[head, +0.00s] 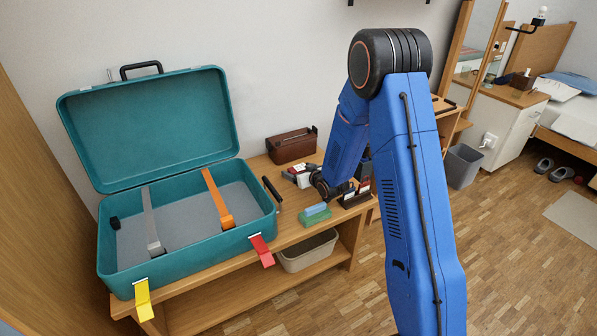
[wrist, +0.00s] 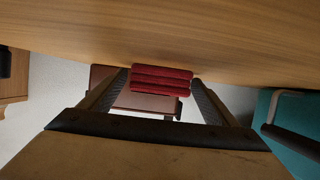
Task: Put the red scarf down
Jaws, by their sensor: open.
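The red scarf (wrist: 161,90) is a small folded, ribbed bundle at the upper middle of the wrist view. It lies against the wooden bench top (wrist: 160,30). My gripper (wrist: 160,80) is open, with one dark finger on each side of the scarf. The fingertips are very near its ends; I cannot tell whether they touch it. In the head view my gripper is low over the bench (head: 282,232), right of the teal suitcase (head: 185,225). I cannot make out the scarf there; my arm and small items crowd that spot.
The open suitcase has a grey strap (head: 152,225) and an orange strap (head: 215,198). A brown case (head: 291,146) stands behind my gripper. A blue block on a green base (head: 316,214) sits in front. A bin (head: 307,250) is on the lower shelf.

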